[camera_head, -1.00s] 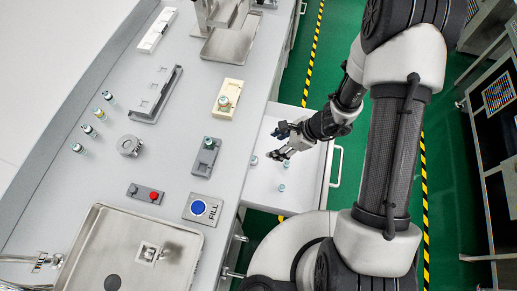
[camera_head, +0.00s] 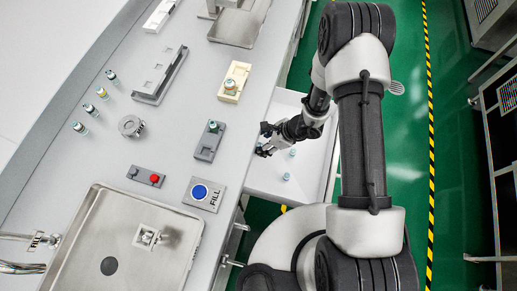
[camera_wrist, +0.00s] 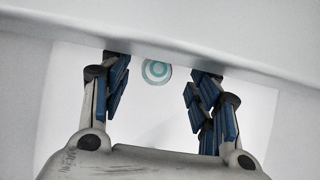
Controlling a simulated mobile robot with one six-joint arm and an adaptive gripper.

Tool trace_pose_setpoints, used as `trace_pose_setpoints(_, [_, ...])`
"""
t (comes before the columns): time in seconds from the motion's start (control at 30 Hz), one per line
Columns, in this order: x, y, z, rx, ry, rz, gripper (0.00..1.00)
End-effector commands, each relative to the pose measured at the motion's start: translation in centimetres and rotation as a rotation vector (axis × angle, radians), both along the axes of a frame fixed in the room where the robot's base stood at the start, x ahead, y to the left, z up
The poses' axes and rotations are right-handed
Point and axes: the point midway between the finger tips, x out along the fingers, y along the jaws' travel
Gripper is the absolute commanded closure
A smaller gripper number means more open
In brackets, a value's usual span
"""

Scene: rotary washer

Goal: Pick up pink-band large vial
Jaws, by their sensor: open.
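My gripper (camera_head: 265,141) is open and empty over the left side of the open white drawer (camera_head: 262,184), by the counter edge. In the wrist view a round vial with a teal and white top (camera_wrist: 156,71) shows from above, between and beyond the spread fingers (camera_wrist: 160,76). Two small teal-topped vials stand in the drawer, one right of the gripper (camera_head: 292,152) and one nearer the front (camera_head: 286,177). I cannot make out a pink band on any vial.
Several small vials (camera_head: 92,109) stand in a row on the grey counter (camera_head: 75,170). A cream block (camera_head: 240,72) and a grey block (camera_head: 203,152) each hold a vial near the counter edge. The counter edge is close to the gripper.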

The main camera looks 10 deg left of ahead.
Motion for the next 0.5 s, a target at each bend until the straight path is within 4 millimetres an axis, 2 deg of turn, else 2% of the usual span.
trace_pose_setpoints(0.1, [-0.2, 0.7, -2.1, -0.001, 0.003, 0.002, 0.44])
trace_pose_setpoints(0.2, [-0.1, 1.5, -3.3, 0.0, 0.001, 0.004, 0.44])
trace_pose_setpoints(0.5, [0.1, 1.8, -3.6, 0.0, -0.001, 0.001, 0.45])
